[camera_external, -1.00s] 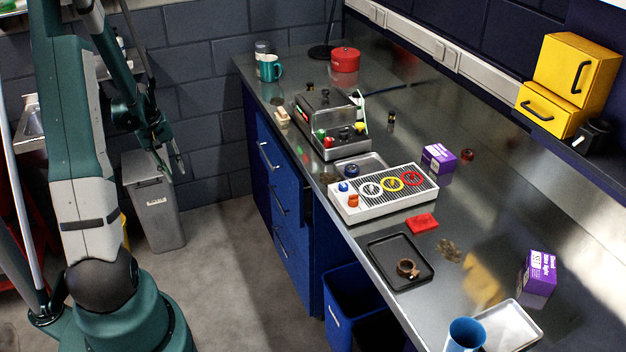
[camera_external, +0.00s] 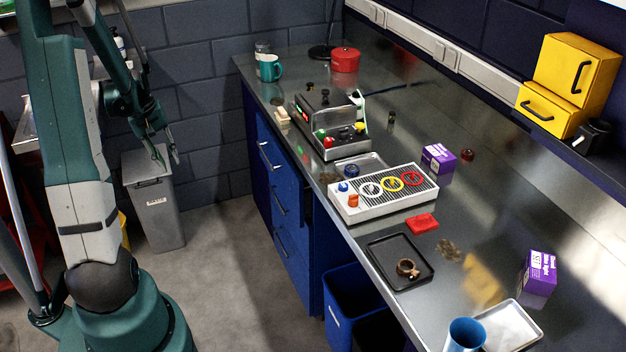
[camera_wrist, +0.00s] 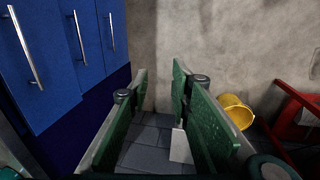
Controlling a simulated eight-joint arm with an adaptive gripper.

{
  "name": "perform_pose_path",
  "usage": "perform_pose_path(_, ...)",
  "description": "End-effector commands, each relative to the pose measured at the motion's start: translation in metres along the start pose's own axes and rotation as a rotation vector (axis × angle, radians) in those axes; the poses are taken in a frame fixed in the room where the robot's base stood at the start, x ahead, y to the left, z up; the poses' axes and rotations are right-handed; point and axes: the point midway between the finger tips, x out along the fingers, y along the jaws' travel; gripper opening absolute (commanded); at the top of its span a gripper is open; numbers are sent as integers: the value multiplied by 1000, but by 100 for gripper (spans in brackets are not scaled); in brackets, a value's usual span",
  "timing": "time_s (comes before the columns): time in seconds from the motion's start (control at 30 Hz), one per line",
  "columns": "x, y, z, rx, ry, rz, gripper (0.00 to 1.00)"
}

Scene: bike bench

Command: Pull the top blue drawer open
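The blue drawer cabinet (camera_external: 290,235) stands under the left part of the metal bench, its drawers stacked. The top blue drawer (camera_external: 279,160) has a silver bar handle (camera_external: 265,156). In the wrist view the blue fronts fill the upper left, turned sideways, with three handles; the nearest handle (camera_wrist: 26,48) is at far left. My gripper (camera_external: 167,158) is open and empty, in the air left of the cabinet and above the grey bin. In the wrist view its two green fingers (camera_wrist: 158,90) are apart, with floor and wall between them. It touches no handle.
A grey bin (camera_external: 155,205) stands by the wall below my gripper. The floor (camera_external: 215,245) between my arm and the cabinet is clear. A dark blue open bin (camera_external: 345,290) stands right of the drawers. The benchtop holds a teal mug (camera_external: 270,70) and a white panel (camera_external: 384,190).

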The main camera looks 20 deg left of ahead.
Motion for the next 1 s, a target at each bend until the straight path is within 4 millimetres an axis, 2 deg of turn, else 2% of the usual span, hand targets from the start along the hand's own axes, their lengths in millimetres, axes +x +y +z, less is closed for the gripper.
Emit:
perform_pose_path(0.5, -59, 0, 0, 1, 0, 0, 22)
perform_pose_path(0.7, -70, 0, 0, 1, 0, 0, 22)
perform_pose_path(1.0, -72, 0, 0, 1, 0, 0, 22)
